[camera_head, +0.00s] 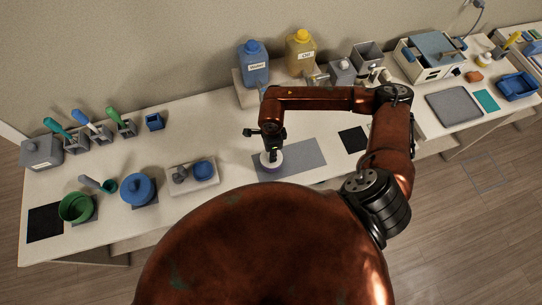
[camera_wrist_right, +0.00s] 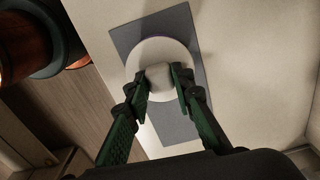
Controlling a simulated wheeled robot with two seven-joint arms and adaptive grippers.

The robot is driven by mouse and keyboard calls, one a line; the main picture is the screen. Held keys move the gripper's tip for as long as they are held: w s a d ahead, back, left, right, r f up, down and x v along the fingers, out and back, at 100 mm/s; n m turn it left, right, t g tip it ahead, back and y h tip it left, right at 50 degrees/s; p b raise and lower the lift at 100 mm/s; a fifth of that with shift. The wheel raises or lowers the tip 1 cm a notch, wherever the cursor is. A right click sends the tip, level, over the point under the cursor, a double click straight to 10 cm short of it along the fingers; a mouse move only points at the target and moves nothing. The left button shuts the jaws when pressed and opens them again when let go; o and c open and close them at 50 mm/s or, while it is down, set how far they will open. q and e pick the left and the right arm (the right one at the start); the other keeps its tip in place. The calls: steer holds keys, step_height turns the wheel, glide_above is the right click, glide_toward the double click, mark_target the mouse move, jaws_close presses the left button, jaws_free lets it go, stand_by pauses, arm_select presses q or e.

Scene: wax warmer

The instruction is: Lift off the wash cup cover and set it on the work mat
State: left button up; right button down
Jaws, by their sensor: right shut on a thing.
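The white round cover (camera_head: 271,161) with a knob is at the left part of the grey work mat (camera_head: 305,157). A thin purple-tinted edge shows below it. In the right wrist view the cover (camera_wrist_right: 162,53) lies over the mat (camera_wrist_right: 177,129), with its pale knob (camera_wrist_right: 159,76) between my fingers. My right gripper (camera_head: 271,147) is shut on the knob from above; its fingers also show in the wrist view (camera_wrist_right: 160,84). I cannot tell whether the cover touches the mat. My left gripper is not in view. I cannot pick out the open wash cup.
A blue jug (camera_head: 253,66) and a yellow jug (camera_head: 300,54) stand behind the mat. A white tray (camera_head: 210,184) with a blue cup is left of it. A black pad (camera_head: 353,140) lies to the right. A blue pot (camera_head: 138,190) and green bowl (camera_head: 75,208) stand farther left.

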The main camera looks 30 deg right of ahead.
steer(key=shift+r, duration=0.45)
stand_by(0.6)
steer(key=shift+r+p, duration=0.85)
steer(key=shift+r, duration=1.1)
